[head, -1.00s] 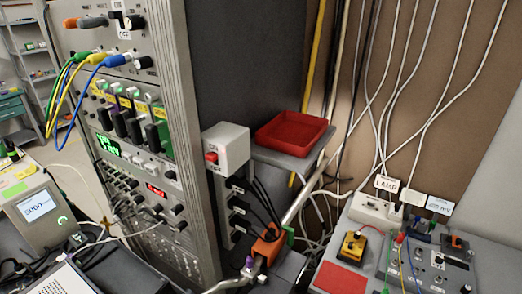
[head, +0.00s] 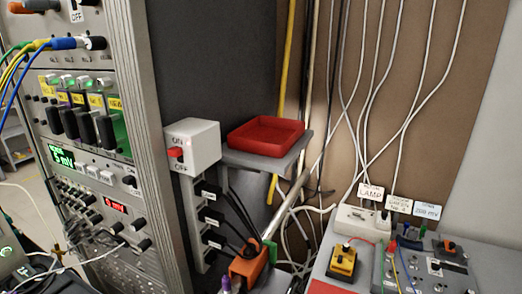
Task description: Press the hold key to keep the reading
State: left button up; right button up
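The instrument rack (head: 150,150) stands at the left. A green display (head: 62,156) on it reads about "5 mV", with small text above that is too fine to read. A row of pale keys (head: 98,173) sits just right of and below this display. Their labels are too small to read, so I cannot tell which one is the hold key. A red display (head: 114,205) shows lower on the rack. Neither of my grippers is in view.
A white ON/OFF switch box (head: 200,146) with cables below stands beside the rack. A red tray (head: 266,136) rests on a grey shelf. An orange clamp-like part (head: 248,264) is at the bottom centre. A yellow-button box (head: 342,262) and wired panel (head: 430,268) are at right.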

aim_at(94, 172)
jog(key=k+j+u, duration=0.4)
jog(key=j, duration=0.25)
jog(key=j+u, duration=0.15)
jog(key=j, duration=0.2)
jog(key=k+j+u, duration=0.2)
jog(key=j, duration=0.15)
jog(key=i, duration=0.05)
